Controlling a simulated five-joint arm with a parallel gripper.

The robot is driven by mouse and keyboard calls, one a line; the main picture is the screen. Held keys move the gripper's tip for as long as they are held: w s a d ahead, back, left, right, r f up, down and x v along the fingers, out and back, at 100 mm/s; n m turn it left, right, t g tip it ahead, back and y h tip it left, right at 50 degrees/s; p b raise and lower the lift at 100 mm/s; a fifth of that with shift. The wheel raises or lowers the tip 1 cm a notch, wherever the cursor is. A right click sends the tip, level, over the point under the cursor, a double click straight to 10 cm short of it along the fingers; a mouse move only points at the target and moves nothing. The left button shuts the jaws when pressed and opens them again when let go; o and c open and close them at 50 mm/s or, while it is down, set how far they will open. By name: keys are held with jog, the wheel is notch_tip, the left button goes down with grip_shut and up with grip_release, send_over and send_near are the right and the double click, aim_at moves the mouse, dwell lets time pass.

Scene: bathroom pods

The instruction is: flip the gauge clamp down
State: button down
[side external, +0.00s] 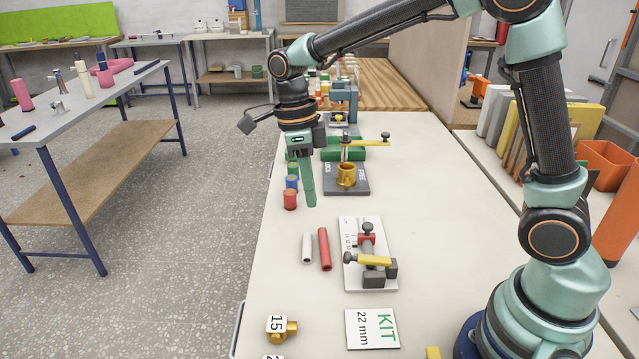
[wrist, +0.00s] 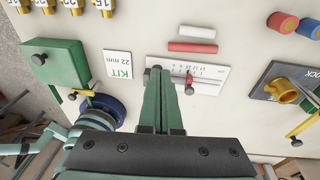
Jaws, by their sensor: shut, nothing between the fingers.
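The gauge (side external: 352,281) is a white plate with scale marks on the pale table. It carries a red slider (side external: 367,239) with a dark knob, and a yellow clamp lever (side external: 374,260) with a dark knob at its left end and a dark block at its right. The lever looks roughly level; its exact angle is unclear. My gripper (side external: 309,200) is shut and empty, pointing down, apart from the gauge and beyond it to the left. In the wrist view my green fingers (wrist: 160,75) cover part of the gauge plate (wrist: 215,77) and hide most of the lever.
A red tube (side external: 324,250) and a white tube (side external: 307,248) lie left of the gauge. A KIT 22 mm card (side external: 371,329) lies nearer. A grey LOCK/FREE plate (side external: 360,190) with a yellow cup stands beyond. Several coloured cylinders (side external: 290,200) stand near my gripper.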

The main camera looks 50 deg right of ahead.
jog(key=n, duration=1.8)
send_near(345, 254)
jog(key=f, duration=0.4)
jog(key=s+f, duration=0.1)
jog(key=f, duration=0.1)
jog(key=shift+s+d, duration=0.15)
jog(key=shift+d, duration=0.2)
jog(key=shift+f, duration=0.25)
jog(key=shift+a+f, duration=0.2)
jog(key=shift+f, duration=0.1)
jog(key=shift+w+a+f, duration=0.15)
jog(key=shift+w+f, duration=0.1)
jog(key=shift+f, duration=0.25)
